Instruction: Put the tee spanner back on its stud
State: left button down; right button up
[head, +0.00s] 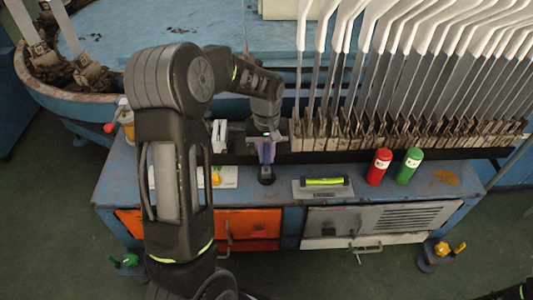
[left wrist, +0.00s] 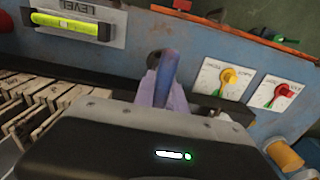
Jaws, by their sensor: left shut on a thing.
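My left gripper (head: 266,146) is over the blue bench in the head view, pointing down, shut on the tee spanner. The spanner shows as a narrow blue-purple shape (head: 266,155) below the gripper body, and as a blue bar (left wrist: 167,72) in the left wrist view. Its crossbar is mostly hidden by the gripper. A dark base (head: 266,177), apparently the stud's, is on the bench directly below. In the left wrist view a dark round part (left wrist: 155,58) shows behind the bar. I cannot tell whether spanner and stud touch.
A level on a grey plate (head: 323,187), a red bottle (head: 378,167) and a green bottle (head: 408,166) stand to the right. A white plate with a yellow valve (head: 217,176) is to the left. A row of white-topped boards (head: 400,90) rises behind.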

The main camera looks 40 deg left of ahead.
pick_arm(q)
jog(key=shift+f, duration=0.3)
jog(key=c, duration=1.4)
grip_release()
jog(key=shift+o, duration=0.2)
jog(key=shift+r, duration=0.1)
notch_tip(320, 180, up, 13)
jog(key=p, duration=0.3)
